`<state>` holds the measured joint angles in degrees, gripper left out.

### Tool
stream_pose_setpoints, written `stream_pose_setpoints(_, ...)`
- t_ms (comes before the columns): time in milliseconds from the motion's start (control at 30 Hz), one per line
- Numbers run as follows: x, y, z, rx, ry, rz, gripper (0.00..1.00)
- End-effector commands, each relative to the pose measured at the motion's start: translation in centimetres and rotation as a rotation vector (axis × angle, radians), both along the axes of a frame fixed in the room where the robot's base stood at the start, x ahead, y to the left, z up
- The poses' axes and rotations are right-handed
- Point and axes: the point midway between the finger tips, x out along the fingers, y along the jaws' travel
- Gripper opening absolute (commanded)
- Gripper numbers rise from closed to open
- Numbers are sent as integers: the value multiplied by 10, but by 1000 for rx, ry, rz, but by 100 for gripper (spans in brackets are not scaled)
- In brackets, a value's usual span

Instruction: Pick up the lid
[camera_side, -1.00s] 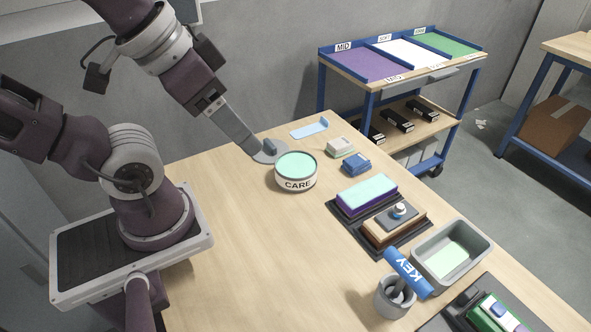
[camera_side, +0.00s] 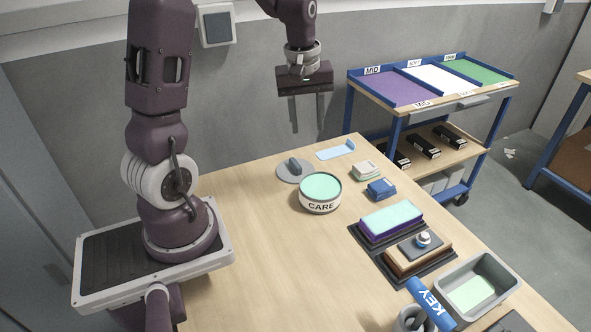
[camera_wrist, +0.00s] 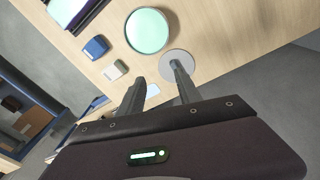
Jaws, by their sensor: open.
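The lid (camera_side: 283,173) is a flat grey disc with an upright grey handle. It lies on the table beside the round CARE tin (camera_side: 320,204), which has a pale green top. My gripper (camera_side: 309,130) is open and empty, raised above the table's far edge, behind and above the lid. In the wrist view the lid (camera_wrist: 187,64) is near the right fingertip, with its handle partly overlapped by that finger. The tin (camera_wrist: 147,42) is just beyond the lid there.
A light blue flat piece (camera_side: 336,150), a pale block (camera_side: 366,171) and a blue block (camera_side: 381,189) lie right of the lid. Black trays (camera_side: 362,244) with blocks, a grey bin (camera_side: 502,267) and a KEY-tagged cup (camera_side: 408,319) stand nearer. The table's left part is clear.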

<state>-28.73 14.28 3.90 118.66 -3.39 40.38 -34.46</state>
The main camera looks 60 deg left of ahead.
Motion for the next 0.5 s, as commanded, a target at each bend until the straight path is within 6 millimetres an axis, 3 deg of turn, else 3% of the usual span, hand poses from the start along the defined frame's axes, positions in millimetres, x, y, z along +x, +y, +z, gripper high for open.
stream_pose_setpoints(33, 2, 25, -27, -26, 39, 115, 41)
stream_pose_setpoints(100, 2, 51, -54, -46, 71, 240, 41)
stream_pose_setpoints(200, -1, 71, -77, -60, 96, 341, 41)
stream_pose_setpoints(500, 1, 68, -123, -67, 106, 364, 41)
